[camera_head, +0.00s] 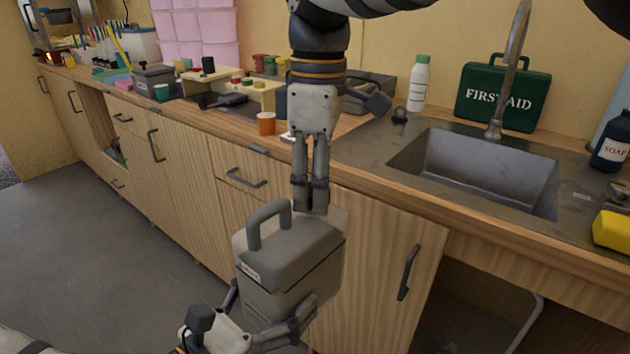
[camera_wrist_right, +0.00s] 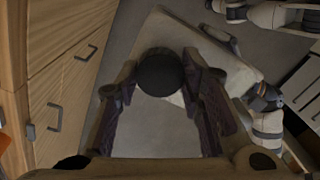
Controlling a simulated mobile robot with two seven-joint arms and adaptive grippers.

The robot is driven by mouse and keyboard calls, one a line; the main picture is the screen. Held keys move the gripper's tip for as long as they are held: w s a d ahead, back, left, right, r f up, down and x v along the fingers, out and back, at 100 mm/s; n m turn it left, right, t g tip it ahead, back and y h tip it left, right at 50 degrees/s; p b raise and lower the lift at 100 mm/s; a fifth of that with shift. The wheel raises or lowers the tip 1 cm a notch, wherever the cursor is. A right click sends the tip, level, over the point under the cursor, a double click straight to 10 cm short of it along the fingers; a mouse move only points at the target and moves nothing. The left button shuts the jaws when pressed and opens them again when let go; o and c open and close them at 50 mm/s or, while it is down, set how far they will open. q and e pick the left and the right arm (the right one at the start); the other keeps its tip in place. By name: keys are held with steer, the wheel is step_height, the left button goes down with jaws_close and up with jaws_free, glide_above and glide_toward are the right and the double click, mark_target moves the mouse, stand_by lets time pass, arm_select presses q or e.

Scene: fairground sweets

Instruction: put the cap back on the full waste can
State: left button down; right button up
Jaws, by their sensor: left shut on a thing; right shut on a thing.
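The grey waste can (camera_head: 285,255), with an arched handle on top and a small label, is in the head view in front of the cabinet. It also shows in the wrist view (camera_wrist_right: 178,38). My left gripper (camera_head: 268,312) is shut on the can's lower part. My right gripper (camera_head: 310,205) points down at the can's top right, behind the handle. In the wrist view, it is shut on a round dark cap (camera_wrist_right: 160,73). The cap is hidden in the head view. I cannot tell whether it touches the can's opening.
The wooden counter (camera_head: 350,165) runs behind the can, with an orange cup (camera_head: 266,123) near its edge. A sink (camera_head: 480,170) is at the right. A cabinet door handle (camera_head: 408,272) sticks out right of the can. The floor (camera_head: 90,235) at left is clear.

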steer(key=m, duration=0.4)
steer(key=shift+r+m, duration=0.1)
steer(key=shift+m, duration=0.2)
steer(key=m, duration=0.3)
steer(key=shift+m, duration=0.4)
steer(key=m, duration=1.1)
steer(key=o, duration=1.3)
steer(key=shift+r, duration=2.2)
steer(key=shift+c, duration=0.5)
